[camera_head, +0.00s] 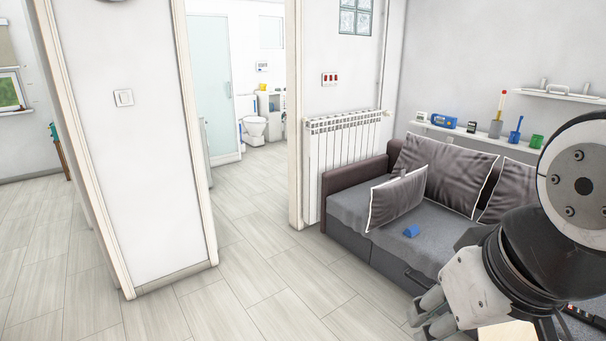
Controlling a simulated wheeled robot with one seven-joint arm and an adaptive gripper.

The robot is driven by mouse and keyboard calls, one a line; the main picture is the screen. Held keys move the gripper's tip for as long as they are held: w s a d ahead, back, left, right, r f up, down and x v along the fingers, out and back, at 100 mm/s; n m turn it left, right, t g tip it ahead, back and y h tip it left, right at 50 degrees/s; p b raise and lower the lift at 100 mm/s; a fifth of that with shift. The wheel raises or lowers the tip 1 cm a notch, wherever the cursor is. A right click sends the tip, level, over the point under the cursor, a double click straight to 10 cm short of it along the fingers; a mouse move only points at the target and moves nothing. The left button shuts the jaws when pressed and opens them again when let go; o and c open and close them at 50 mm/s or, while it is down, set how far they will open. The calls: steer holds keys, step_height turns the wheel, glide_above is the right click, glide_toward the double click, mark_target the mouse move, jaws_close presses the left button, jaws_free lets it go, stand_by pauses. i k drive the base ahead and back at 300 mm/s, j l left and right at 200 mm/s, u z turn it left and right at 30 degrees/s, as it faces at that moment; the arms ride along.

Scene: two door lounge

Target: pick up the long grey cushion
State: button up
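Several grey cushions with white piping are on the grey sofa (345,210). A low, long one (397,200) stands tilted at the sofa's left end, in front of a larger grey cushion (437,172) leaning on the backrest. A third grey cushion (508,187) is farther right, partly hidden by my arm. I cannot tell for sure which is the long grey cushion. My gripper (424,317) is at the lower right, in front of the sofa and apart from all the cushions. Its fingers are partly seen, and their opening is unclear.
A small blue object (411,231) lies on the sofa seat. A shelf (460,134) behind holds small items. A white radiator (335,150) stands left of the sofa. The tiled floor (250,270) is clear up to the open bathroom doorway.

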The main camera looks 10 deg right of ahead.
mark_target(389, 199)
steer(key=i+l+u, duration=0.2)
steer(key=i, duration=1.55)
steer(key=i+z, duration=0.4)
steer(key=i+j+z, duration=0.15)
steer(key=z, duration=0.2)
steer(key=i+j+z, duration=0.4)
steer(key=i+z, duration=0.2)
steer(key=z, duration=0.2)
steer(key=i+j+z, duration=0.1)
steer(key=z, duration=0.35)
steer(key=i+j+z, duration=0.15)
steer(key=z, duration=0.25)
steer(key=i+j+z, duration=0.2)
steer(key=z, duration=0.2)
steer(key=i+j+z, duration=0.1)
steer(key=j+z, duration=0.15)
steer(key=z, duration=0.2)
steer(key=i+j+z, duration=0.25)
steer(key=j+z, duration=0.2)
steer(key=k+j+u, duration=0.15)
steer(key=u, duration=2.35)
